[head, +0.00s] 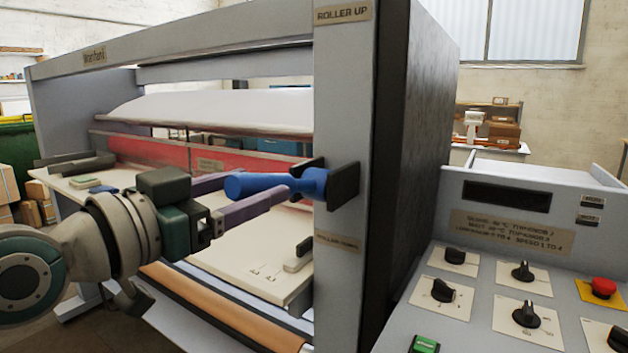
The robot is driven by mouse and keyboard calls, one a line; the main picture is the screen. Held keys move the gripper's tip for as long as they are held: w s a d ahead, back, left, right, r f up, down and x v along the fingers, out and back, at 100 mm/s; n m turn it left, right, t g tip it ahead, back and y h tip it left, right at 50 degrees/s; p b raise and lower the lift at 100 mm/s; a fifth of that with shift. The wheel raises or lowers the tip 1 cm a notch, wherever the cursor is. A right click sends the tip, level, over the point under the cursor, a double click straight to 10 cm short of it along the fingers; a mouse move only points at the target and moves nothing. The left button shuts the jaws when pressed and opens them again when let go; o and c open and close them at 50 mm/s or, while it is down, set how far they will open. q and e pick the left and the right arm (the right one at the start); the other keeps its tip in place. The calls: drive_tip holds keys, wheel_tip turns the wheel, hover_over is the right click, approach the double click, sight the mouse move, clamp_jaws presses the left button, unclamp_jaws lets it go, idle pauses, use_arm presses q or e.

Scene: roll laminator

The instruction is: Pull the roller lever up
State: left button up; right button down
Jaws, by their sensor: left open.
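The blue roller lever (262,184) sticks out to the left from a dark bracket (344,185) on the laminator's grey front post (339,110). It lies about level. A "ROLLER UP" label (343,13) is at the top of the post, and another label (337,243) sits below the bracket. My left gripper (258,192) is open, with its two purple fingers on either side of the lever, one behind and above, one in front and below. Whether the fingers touch the lever cannot be told. My right gripper is not in view.
A control panel (505,262) with several black knobs and a red emergency button (602,288) stands at the right. An orange-brown roller (220,305) runs along the lower front.

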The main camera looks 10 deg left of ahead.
use_arm(q)
drive_tip(key=shift+x, duration=0.75)
clamp_jaws()
idle(0.9)
